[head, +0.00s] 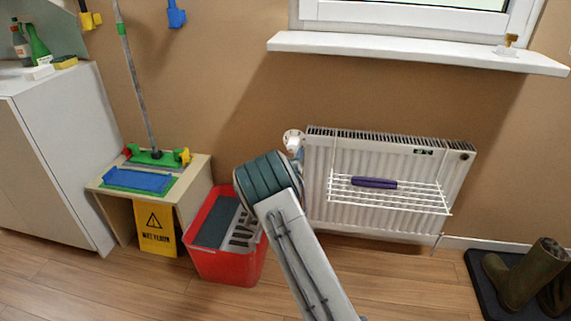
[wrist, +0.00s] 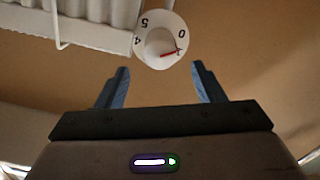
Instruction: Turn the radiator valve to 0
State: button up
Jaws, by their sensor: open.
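The radiator valve is a round white dial (wrist: 152,32) at the top of the wrist view, with the black numerals 0, 5 and 4 readable. A red pointer (wrist: 169,53) on it points right, just below the 0 and not in line with it. In the head view the valve (head: 292,135) shows at the upper left corner of the white radiator (head: 385,205), partly behind my arm. My gripper (wrist: 162,78) is open and empty. Its two blue-padded fingers stand apart below the dial in the wrist view, with no visible contact. In the head view my arm mostly hides the gripper.
A white wire rack (head: 425,202) with a purple rolled item (head: 374,182) hangs on the radiator front. A red bucket (head: 222,265) stands left of my arm, beside a low wooden table (head: 197,172). A white window sill (head: 410,50) juts out above. Boots (head: 530,275) stand right.

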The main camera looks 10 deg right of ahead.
jog(key=p+v, duration=0.1)
jog(key=v, duration=0.6)
jog(key=shift+r, duration=0.2)
